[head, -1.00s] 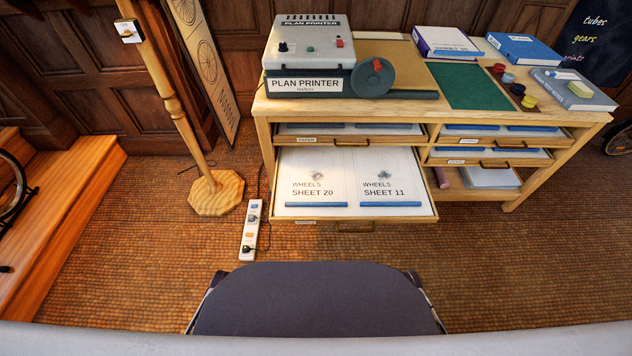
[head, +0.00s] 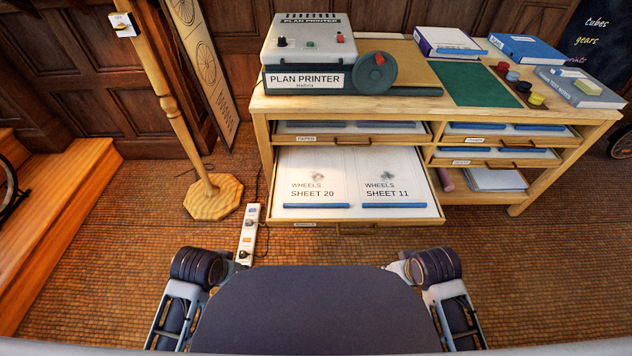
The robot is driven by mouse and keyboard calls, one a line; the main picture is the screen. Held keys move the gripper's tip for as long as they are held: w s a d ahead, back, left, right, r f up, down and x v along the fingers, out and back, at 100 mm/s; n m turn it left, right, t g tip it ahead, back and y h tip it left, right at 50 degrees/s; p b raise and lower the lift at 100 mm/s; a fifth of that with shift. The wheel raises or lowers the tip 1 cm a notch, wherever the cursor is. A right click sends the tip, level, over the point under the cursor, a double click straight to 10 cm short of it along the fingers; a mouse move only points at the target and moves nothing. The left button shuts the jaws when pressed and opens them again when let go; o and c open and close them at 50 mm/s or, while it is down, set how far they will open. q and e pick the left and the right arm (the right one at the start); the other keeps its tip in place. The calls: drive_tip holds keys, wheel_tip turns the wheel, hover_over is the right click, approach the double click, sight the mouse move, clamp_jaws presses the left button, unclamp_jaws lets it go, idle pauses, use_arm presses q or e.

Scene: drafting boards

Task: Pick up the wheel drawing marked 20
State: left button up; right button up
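The wheel drawing marked 20 (head: 315,172) lies flat in the left half of the open wide lower drawer (head: 430,207). It is a white sheet with a small wheel picture, the words "WHEELS SHEET 20" and a blue strip (head: 316,206) along its front edge. The similar drawing marked 11 (head: 390,172) lies right beside it, on its right. Dark and pale parts of my two arms show at the bottom left and bottom right, well in front of the drawer. I see no gripper fingers, and nothing touches either drawing.
The wooden cabinet (head: 262,140) carries the plan printer (head: 308,78), a green mat (head: 470,85), binders and small pots. Other drawers sit above and to the right. A wooden post (head: 180,110) and a power strip (head: 248,238) stand left of the drawer. The floor before it is clear.

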use_arm(q)
drive_tip(key=w+d+r+m+g+h, duration=0.1)
drive_tip(key=w+d+r+m, duration=0.15)
drive_tip(key=d, duration=0.55)
drive_tip(key=w+d+r+m+h, duration=0.1)
drive_tip(key=w+d+m+h, duration=0.2)
drive_tip(key=d, duration=0.4)
drive_tip(key=w+d+r+m+g, duration=0.1)
drive_tip(key=w+d+r+m, duration=0.2)
drive_tip(key=d, duration=0.5)
drive_tip(key=w+f+m+g+y, duration=0.1)
drive_tip(key=w+m+y, duration=0.3)
drive_tip(key=w+m, duration=0.2)
drive_tip(key=shift+a+f+m+b, duration=0.25)
drive_tip(key=shift+f+m+b, duration=0.2)
drive_tip(key=shift+m, duration=0.3)
use_arm(e)
drive_tip(key=s+a+f, duration=0.1)
drive_tip(key=a+f, duration=0.1)
drive_tip(key=f, duration=0.3)
drive_tip(key=s+a+f+g+y, duration=0.1)
drive_tip(key=a+f, duration=0.1)
drive_tip(key=f, duration=0.3)
drive_tip(key=shift+s+a+n, duration=0.25)
drive_tip(key=shift+n, duration=0.05)
use_arm(q)
drive_tip(key=shift+w+a+r, duration=0.1)
drive_tip(key=shift+w, duration=0.05)
use_arm(e)
drive_tip(key=shift+f, duration=0.1)
